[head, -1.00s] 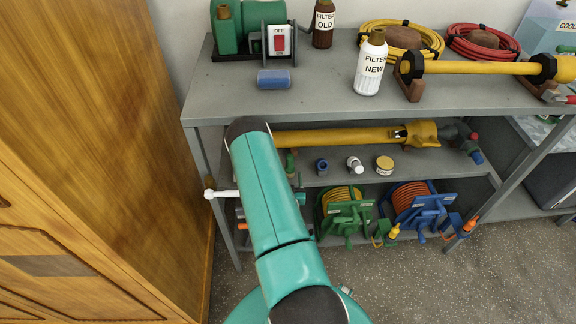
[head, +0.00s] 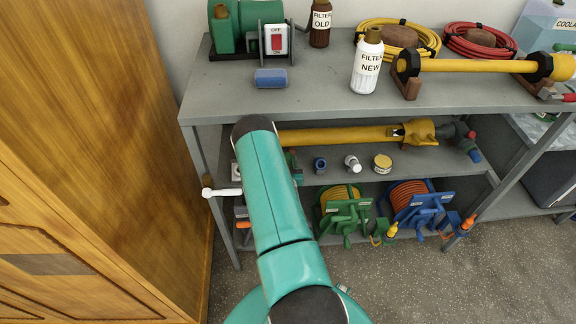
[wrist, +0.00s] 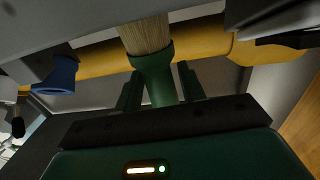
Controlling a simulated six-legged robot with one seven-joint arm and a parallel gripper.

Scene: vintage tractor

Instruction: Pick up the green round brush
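The green round brush (wrist: 154,72) shows in the wrist view, with pale bristles pointing up and its green body between my fingers. My gripper (wrist: 160,88) has one dark green finger on each side of the brush. The fingers stand apart, and a narrow gap seems to show beside the brush body. The lower end of the brush is hidden behind the gripper's dark front bar. In the head view my teal arm reaches under the bench top and hides the gripper. I cannot make out the brush clearly there.
The bench top (head: 300,102) overhangs the middle shelf (head: 345,172). A long yellow tube (head: 340,136) lies at the back of that shelf, with a blue part (head: 320,165), a white-capped part (head: 352,163) and a yellow tin (head: 382,162) in front. A wooden cabinet (head: 110,130) stands left.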

